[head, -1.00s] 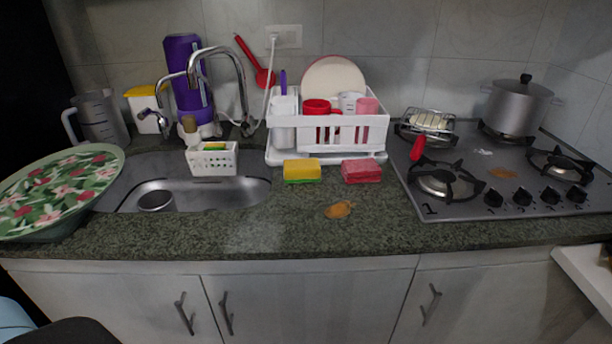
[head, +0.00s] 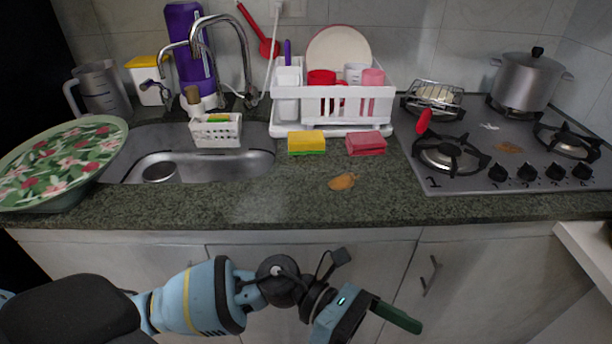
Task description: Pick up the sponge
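A yellow sponge with a green underside (head: 306,143) lies flat on the dark green counter (head: 260,207), in front of the dish rack. A red-pink sponge (head: 366,143) lies just to its right, apart from it. My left gripper (head: 398,317) is low in the head view, in front of the cabinet doors, below the counter edge in the picture and apart from both sponges. One dark green finger shows, pointing right; the other is not clearly visible, so its opening cannot be told. My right gripper is out of view.
The white dish rack (head: 347,105) stands behind the sponges. The sink (head: 225,167) with a faucet and small caddy (head: 216,131) is left. The stove (head: 470,178) is right. An orange-brown stain (head: 343,181) marks the otherwise clear counter front. A floral platter (head: 62,160) overhangs at left.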

